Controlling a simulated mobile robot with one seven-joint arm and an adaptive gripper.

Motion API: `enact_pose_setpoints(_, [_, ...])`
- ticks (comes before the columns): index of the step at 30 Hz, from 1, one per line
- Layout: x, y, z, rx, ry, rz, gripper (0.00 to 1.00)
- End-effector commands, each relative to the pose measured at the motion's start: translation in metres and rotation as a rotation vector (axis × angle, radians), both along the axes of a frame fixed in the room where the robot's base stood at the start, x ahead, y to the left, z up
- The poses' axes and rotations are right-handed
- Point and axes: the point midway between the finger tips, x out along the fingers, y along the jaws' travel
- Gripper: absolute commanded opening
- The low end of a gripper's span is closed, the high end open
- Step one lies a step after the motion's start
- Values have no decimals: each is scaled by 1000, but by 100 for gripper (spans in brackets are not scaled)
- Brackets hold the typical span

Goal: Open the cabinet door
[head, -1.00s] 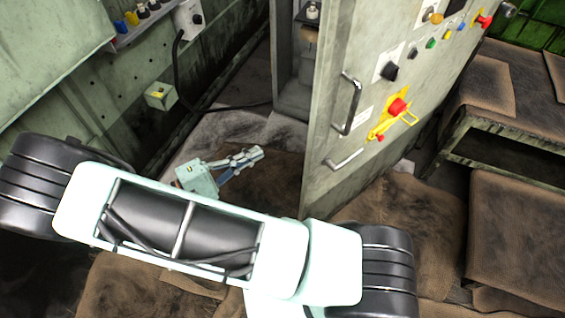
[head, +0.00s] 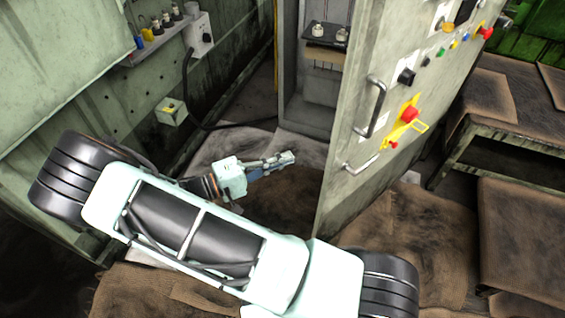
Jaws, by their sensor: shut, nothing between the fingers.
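The cabinet door (head: 345,158) stands ajar, swung out toward me at the right of the middle, so part of the cabinet's inside (head: 310,85) shows to its left. The door's outer face carries a vertical bar handle (head: 376,107), a lower handle (head: 362,163), a red knob on a yellow plate (head: 409,115) and several coloured buttons. My gripper (head: 287,158) is low in front of the opening, left of the door's free edge and apart from it. Its fingers are together and hold nothing.
A shelf inside the cabinet (head: 325,36) holds small white parts. A green machine wall (head: 75,110) with a small box (head: 171,111) and a cable (head: 190,95) runs along the left. A brown-topped bench (head: 500,100) stands at the right. Brown mats (head: 410,245) cover the floor.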

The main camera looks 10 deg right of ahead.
Motion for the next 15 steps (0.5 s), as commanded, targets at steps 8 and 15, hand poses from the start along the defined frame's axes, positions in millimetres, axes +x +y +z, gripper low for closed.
enact_pose_setpoints(8, [12,-61,-1,-1,1,-4,0])
enact_pose_setpoints(15, [-12,-78,-1,-2,3,0,0])
